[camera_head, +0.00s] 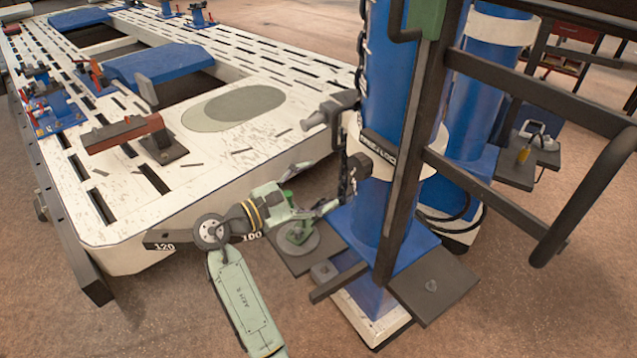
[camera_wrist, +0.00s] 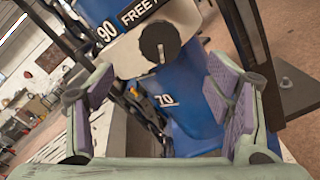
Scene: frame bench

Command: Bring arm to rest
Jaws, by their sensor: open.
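My gripper (camera_head: 322,208) is at the end of my pale green arm, low beside the blue column (camera_head: 388,90) in the head view. In the wrist view my gripper (camera_wrist: 166,92) has its two purple-padded fingers wide apart, with nothing held between them. The blue column with white number labels (camera_wrist: 195,115) fills the space beyond the fingers. A dark round knob on a white collar (camera_wrist: 159,40) shows above. I cannot tell whether a finger touches the column.
A white slotted frame bench (camera_head: 220,70) lies left of the column. A clamp with a reddish bar (camera_head: 125,133) stands on it. Dark bars (camera_head: 500,90) and a dark plate (camera_head: 433,287) surround the column's right side. Brown floor (camera_head: 540,310) is open at lower right.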

